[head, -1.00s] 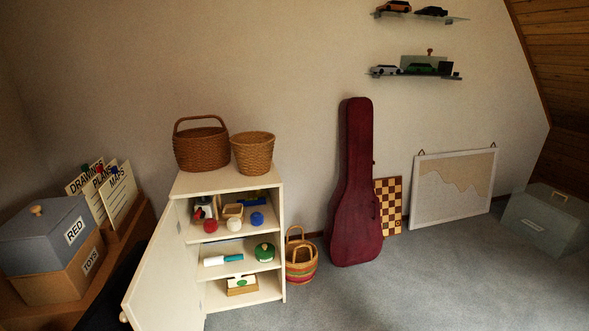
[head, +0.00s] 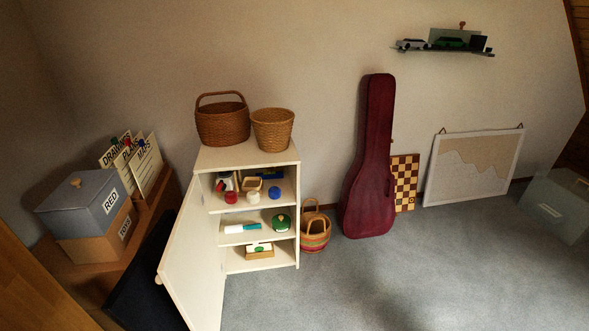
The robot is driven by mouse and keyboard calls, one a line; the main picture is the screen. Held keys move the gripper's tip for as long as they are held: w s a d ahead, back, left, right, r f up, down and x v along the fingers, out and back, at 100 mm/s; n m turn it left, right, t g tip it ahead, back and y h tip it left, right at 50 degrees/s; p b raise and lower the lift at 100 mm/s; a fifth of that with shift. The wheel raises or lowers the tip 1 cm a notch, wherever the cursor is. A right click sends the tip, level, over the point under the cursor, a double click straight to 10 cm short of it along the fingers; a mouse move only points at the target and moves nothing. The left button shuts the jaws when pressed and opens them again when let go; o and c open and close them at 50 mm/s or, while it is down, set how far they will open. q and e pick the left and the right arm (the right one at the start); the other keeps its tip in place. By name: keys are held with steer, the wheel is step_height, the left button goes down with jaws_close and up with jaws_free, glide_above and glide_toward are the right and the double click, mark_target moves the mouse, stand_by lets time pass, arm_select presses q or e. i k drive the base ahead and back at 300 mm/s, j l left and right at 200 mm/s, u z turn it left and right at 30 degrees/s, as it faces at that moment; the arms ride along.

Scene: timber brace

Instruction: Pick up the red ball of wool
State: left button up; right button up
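A small red ball (head: 231,197), which looks like the red ball of wool, sits at the front of the top shelf inside the white cabinet (head: 248,153). A white ball (head: 253,197) and a blue ball (head: 275,193) sit to its right on the same shelf. The cabinet door (head: 192,262) stands open toward the left front. Neither of my grippers is in the head view.
Two wicker baskets (head: 222,122) top the cabinet. A striped basket (head: 315,235) and a red guitar case (head: 370,170) stand right of it. The carpet (head: 400,285) in front is clear.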

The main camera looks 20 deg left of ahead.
mark_target(231, 197)
steer(key=j+u, duration=0.1)
steer(key=u, duration=0.95)
